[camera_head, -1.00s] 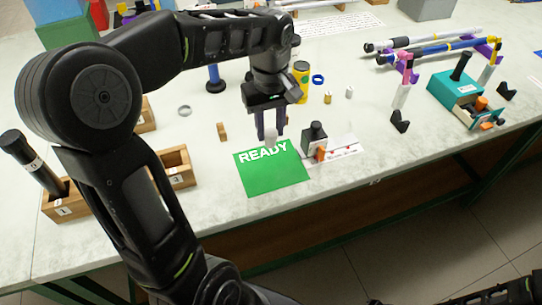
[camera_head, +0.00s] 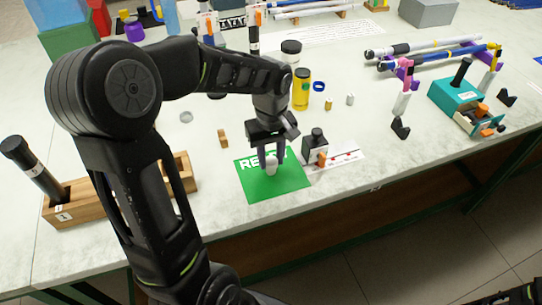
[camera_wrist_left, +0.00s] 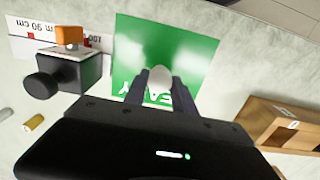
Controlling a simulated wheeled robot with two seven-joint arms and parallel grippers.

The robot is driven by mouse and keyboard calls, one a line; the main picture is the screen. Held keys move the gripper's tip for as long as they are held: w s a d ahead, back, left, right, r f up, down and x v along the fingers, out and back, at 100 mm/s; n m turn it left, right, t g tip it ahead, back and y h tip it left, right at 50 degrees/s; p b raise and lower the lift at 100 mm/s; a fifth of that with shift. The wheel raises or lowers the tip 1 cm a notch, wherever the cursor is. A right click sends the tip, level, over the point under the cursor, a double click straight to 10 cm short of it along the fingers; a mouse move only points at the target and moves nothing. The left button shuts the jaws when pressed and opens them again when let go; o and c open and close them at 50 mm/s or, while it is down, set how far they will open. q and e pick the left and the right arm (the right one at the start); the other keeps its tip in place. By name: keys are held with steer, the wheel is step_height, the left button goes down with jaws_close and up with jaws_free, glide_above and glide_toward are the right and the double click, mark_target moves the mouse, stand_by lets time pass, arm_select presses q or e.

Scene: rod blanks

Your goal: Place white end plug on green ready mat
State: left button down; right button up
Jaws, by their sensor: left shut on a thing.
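My left gripper (camera_head: 268,160) is shut on a white end plug (camera_head: 271,167) with a rounded end. It holds the plug over the green ready mat (camera_head: 278,187); I cannot tell whether the plug touches the mat. In the left wrist view the plug (camera_wrist_left: 160,84) sits between the two fingers, against the green mat (camera_wrist_left: 190,50). The gripper covers part of the READY lettering.
A black and grey block device (camera_head: 314,147) with an orange part stands just right of the mat on a white printed strip (camera_head: 346,158). A wooden numbered rack (camera_head: 90,208) is to the left.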

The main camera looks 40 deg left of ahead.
mark_target(271, 161)
arm_select(q)
steer(key=shift+f, duration=0.15)
steer(key=c, duration=1)
jaws_free()
steer(key=shift+c, duration=0.2)
step_height(271, 161, up, 12)
steer(key=shift+r, duration=0.2)
